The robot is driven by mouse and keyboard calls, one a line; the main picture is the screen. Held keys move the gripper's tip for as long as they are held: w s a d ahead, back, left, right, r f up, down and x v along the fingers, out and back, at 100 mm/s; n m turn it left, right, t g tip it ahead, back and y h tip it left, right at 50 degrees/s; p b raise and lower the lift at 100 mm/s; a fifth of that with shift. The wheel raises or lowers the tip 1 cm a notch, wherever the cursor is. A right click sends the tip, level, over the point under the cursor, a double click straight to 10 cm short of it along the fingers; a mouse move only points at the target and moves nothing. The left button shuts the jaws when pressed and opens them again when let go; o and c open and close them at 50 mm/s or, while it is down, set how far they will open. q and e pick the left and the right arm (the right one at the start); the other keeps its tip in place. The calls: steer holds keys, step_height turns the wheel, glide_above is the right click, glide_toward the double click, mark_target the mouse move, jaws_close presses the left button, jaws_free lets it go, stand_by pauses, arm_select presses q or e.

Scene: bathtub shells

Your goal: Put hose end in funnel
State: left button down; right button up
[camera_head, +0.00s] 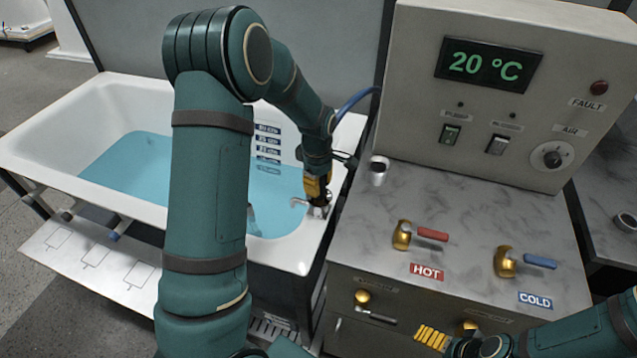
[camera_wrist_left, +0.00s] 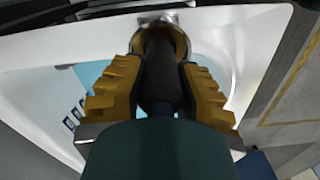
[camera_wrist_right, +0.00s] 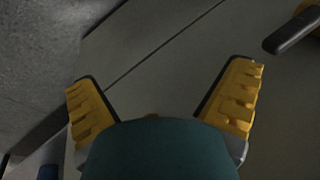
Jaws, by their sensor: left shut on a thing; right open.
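My left gripper (camera_head: 317,188) is shut on a dark, tube-like piece at the tub's near right corner; I take it for the hose end (camera_head: 318,200). In the left wrist view the dark cylinder (camera_wrist_left: 160,75) lies between the yellow fingers and points away from the palm. Its far end meets a brass-coloured ring (camera_wrist_left: 165,38), perhaps the funnel's rim; whether it sits inside the ring I cannot tell. A blue hose (camera_head: 355,100) curves behind the left forearm. My right gripper (camera_wrist_right: 160,82) is open and empty in front of the cabinet.
The white bathtub (camera_head: 40,160) holds blue water. A chrome tap (camera_head: 298,203) is close to the left gripper. The control cabinet (camera_head: 450,200) carries red and blue valve handles; a small white cup-like item (camera_head: 378,172) stands on its top.

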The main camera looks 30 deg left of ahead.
arm_select(q)
steer(key=c, duration=0.8)
jaws_free()
steer(key=shift+r, duration=0.25)
step_height(320, 180, up, 12)
steer(key=shift+a+f+p, duration=0.1)
steer(key=shift+a+p, duration=0.05)
steer(key=shift+p, duration=1.05)
